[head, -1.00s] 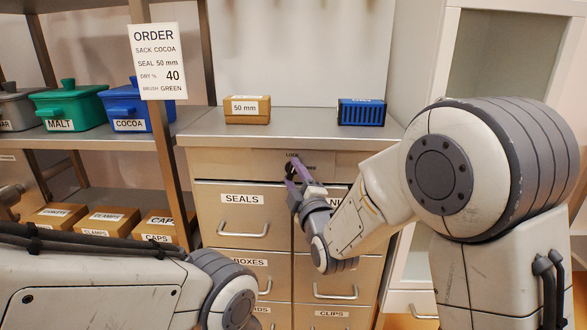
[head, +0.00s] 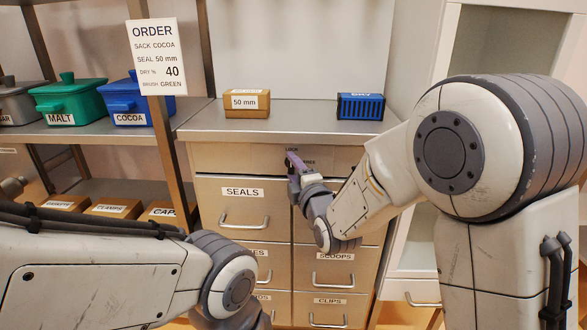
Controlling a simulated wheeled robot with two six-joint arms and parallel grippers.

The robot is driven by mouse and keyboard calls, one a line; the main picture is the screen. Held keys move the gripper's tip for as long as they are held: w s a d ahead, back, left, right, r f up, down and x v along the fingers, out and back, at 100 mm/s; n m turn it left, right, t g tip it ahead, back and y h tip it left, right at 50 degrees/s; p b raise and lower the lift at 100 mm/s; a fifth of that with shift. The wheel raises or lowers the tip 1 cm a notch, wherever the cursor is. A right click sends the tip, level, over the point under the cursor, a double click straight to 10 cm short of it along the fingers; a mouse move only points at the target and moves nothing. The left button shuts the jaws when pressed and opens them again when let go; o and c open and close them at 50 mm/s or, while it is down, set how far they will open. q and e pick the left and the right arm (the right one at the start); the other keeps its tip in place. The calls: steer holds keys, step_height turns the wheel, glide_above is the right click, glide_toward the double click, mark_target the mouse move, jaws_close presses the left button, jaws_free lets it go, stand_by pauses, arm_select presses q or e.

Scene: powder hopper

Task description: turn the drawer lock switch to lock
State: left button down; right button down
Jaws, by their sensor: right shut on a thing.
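The drawer cabinet (head: 240,157) stands ahead, with a lock panel in its top middle strip under the small word LOCK. My right gripper (head: 293,163), with purple fingers, is at that panel and shut on the lock switch. The switch itself is hidden behind the fingers, so its exact setting cannot be told. My left arm comes in from the left at the bottom, and its gripper is out of view.
The SEALS drawer (head: 243,192) and the other drawers are shut. A 50 mm box (head: 247,104) and a blue ribbed box (head: 360,107) sit on the cabinet top. Green MALT (head: 68,98) and blue COCOA (head: 127,98) bins stand on the left shelf.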

steer(key=shift+f, duration=0.1)
steer(key=shift+c, duration=1.6)
jaws_free()
steer(key=shift+s, duration=0.1)
steer(key=b+v, duration=0.8)
steer(key=v, duration=0.2)
steer(key=shift+d, duration=0.15)
steer(key=shift+s, duration=0.1)
